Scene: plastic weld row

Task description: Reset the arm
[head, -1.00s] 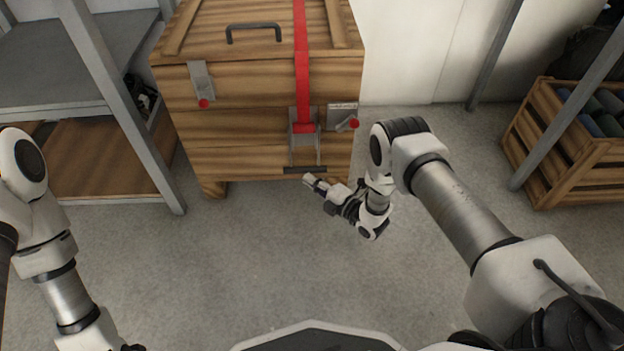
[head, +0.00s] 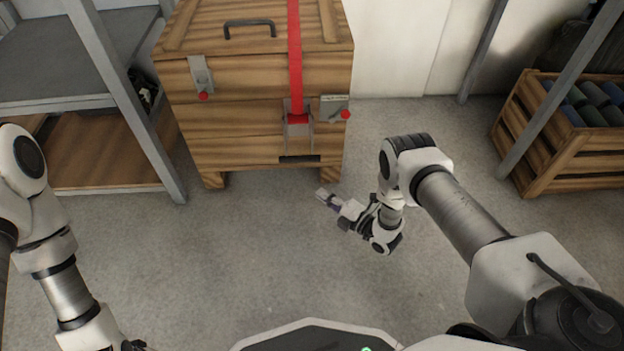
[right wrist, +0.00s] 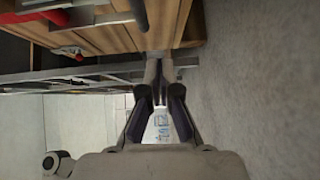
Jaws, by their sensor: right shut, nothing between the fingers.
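My right gripper (head: 326,197) is shut and empty, in front of the wooden chest and apart from it, over the bare floor. In the right wrist view its fingers (right wrist: 160,88) come together at the tips with nothing between them. My left arm stands at the left edge of the head view. Only a dark bit at the bottom edge may belong to the left gripper, and its jaws cannot be made out.
A wooden chest (head: 225,132) with a red strap (head: 295,60), metal latches and a top handle stands ahead. A metal shelf (head: 60,60) is at left. A wooden crate (head: 545,150) holding rolled items is at right. The grey floor (head: 250,240) between is clear.

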